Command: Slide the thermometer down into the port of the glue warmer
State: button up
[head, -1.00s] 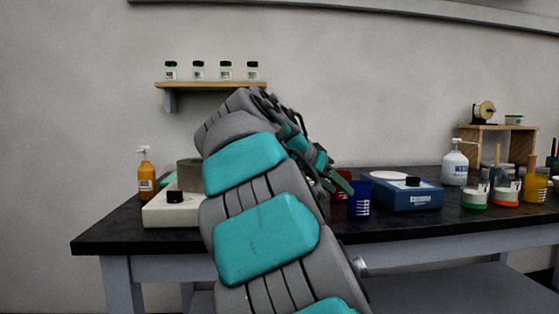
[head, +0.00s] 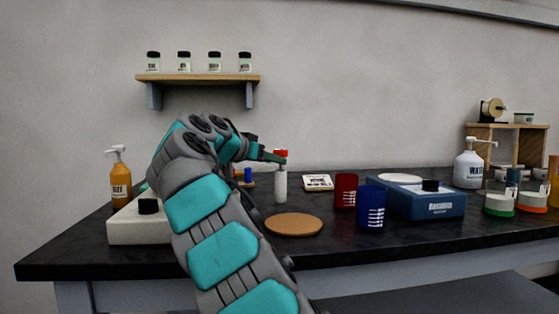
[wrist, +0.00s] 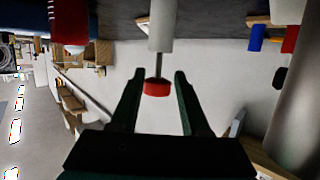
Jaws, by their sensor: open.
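The thermometer's red head (head: 281,153) shows on top of a slim white upright holder (head: 280,187) on the dark bench. In the wrist view, the red head (wrist: 157,88) and a short metal stem (wrist: 158,66) stick out of the white holder (wrist: 161,27). My gripper (wrist: 159,73) is open, with one finger on each side of the red head and a gap on both sides. The gripper (head: 273,157) also shows in the head view. The cream box with a black knob (head: 135,228) at left looks like the glue warmer. My arm partly hides it; its port is not visible.
A round cork mat (head: 294,225) lies in front of the holder. Red (head: 346,190) and blue (head: 371,212) cups and a blue box (head: 425,205) stand to the right. An orange pump bottle (head: 120,180) stands behind the cream box. A shelf (head: 200,78) holds several jars.

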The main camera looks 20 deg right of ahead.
jog(key=shift+x, duration=3.6)
jog(key=shift+s, duration=0.1)
grip_shut()
